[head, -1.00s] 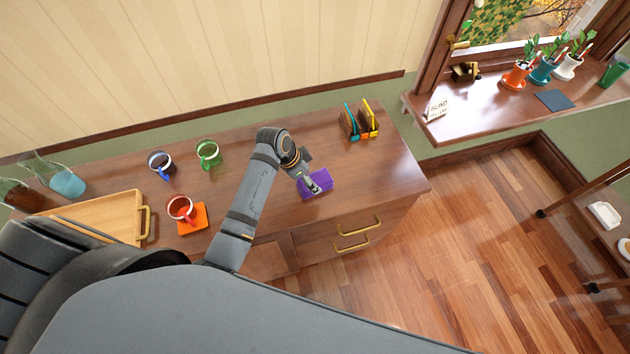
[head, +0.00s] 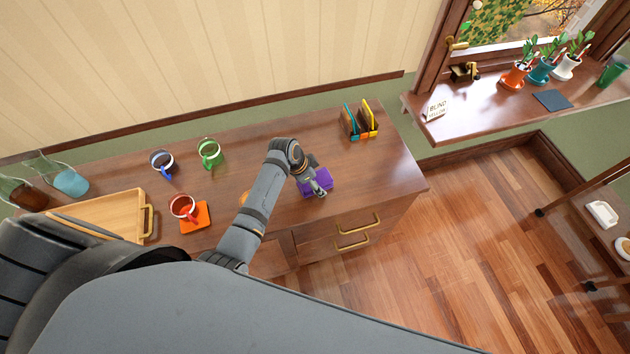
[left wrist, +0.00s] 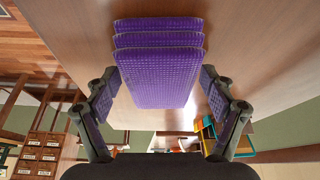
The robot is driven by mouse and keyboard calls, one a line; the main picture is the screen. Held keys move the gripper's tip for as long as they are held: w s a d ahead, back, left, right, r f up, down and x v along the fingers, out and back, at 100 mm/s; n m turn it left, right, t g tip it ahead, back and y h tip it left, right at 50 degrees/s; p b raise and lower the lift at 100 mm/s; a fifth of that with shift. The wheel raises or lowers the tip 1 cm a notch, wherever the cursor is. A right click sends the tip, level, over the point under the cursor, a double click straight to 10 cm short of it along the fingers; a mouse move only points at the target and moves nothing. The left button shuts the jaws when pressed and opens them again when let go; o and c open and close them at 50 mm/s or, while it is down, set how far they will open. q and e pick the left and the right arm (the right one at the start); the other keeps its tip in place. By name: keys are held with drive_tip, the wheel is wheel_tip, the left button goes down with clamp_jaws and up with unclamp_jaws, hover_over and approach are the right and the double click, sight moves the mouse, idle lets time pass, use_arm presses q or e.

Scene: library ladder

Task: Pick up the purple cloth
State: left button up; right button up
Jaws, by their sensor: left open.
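The purple cloth (head: 315,182) lies folded on the wooden cabinet top, near its front edge and partly hidden by my left gripper. In the left wrist view the cloth (left wrist: 158,65) shows as a stack of folded layers between the two fingers. My left gripper (head: 319,190) is open over the cloth in the head view. In the left wrist view its fingers (left wrist: 160,88) stand apart, one on each side of the cloth, with gaps between them and it. My right gripper is in neither view.
A wooden organiser (head: 358,121) stands at the back right of the cabinet top (head: 385,165). A red mug (head: 183,207) on an orange mat, a blue mug (head: 162,163), a green mug (head: 210,153) and a wooden tray (head: 110,212) stand to the left.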

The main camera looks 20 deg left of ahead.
use_arm(q)
drive_tip(key=c, duration=1.2)
drive_tip(key=shift+c, duration=0.2)
drive_tip(key=shift+r, duration=0.1)
